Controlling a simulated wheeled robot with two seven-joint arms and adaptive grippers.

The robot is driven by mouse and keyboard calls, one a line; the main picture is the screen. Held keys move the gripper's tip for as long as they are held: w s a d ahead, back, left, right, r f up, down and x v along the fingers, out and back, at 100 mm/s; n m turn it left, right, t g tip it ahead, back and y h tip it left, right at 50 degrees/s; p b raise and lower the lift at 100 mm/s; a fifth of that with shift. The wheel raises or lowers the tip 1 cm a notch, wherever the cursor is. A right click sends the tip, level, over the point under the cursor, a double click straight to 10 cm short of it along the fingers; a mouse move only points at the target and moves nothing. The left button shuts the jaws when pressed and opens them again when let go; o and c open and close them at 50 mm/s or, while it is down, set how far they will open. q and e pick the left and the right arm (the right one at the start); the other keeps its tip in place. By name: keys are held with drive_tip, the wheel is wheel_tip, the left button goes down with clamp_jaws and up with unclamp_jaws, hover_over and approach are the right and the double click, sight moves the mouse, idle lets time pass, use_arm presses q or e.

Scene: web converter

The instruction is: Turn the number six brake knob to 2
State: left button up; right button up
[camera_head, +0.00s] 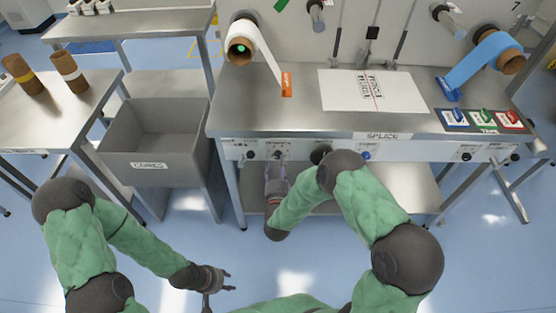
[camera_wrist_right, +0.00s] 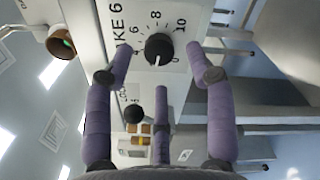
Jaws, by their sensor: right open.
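The number six brake knob (camera_wrist_right: 158,48) is round and black on a white dial plate marked "KE 6", with 6, 8 and 10 readable in the right wrist view. A white mark on the knob points toward the bottom of that picture. My right gripper (camera_wrist_right: 162,68) is open, its purple fingers spread around the knob with a visible gap. In the head view my right gripper (camera_head: 277,178) is below the bench's front panel, at the knob's left-side position. My left gripper (camera_head: 225,282) is open and empty, low above the floor.
The steel bench (camera_head: 300,119) carries a white sheet (camera_head: 340,103) and coloured cards. Another black knob (camera_wrist_right: 133,113) is beside the dial. A grey cores bin (camera_head: 150,165) stands left of the bench. Floor between my arms is clear.

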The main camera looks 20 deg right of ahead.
drive_tip(key=v, duration=0.8)
drive_tip(key=shift+s, duration=0.2)
drive_tip(key=s+a+f+m+g+y, duration=0.1)
drive_tip(key=s+f+m+g+y, duration=0.2)
drive_tip(key=f+m, duration=0.35)
drive_tip(key=s+a+f+m+g+y, duration=0.1)
drive_tip(key=f+m+g+y, duration=0.2)
drive_tip(key=f+m+g, duration=0.3)
drive_tip(key=s+a+f+m+g+y, duration=0.1)
drive_tip(key=s+f+m+g, duration=0.1)
drive_tip(key=s+m+g, duration=0.2)
drive_tip(key=s+a+f+m+g+y, duration=0.1)
drive_tip(key=s+f+m+g+y, duration=0.1)
drive_tip(key=s+m, duration=0.6)
drive_tip(key=s+f+g+p, duration=0.1)
drive_tip(key=s+g, duration=0.1)
drive_tip(key=s, duration=0.2)
drive_tip(key=shift+s+a+f, duration=0.2)
drive_tip(key=shift+s+a, duration=0.05)
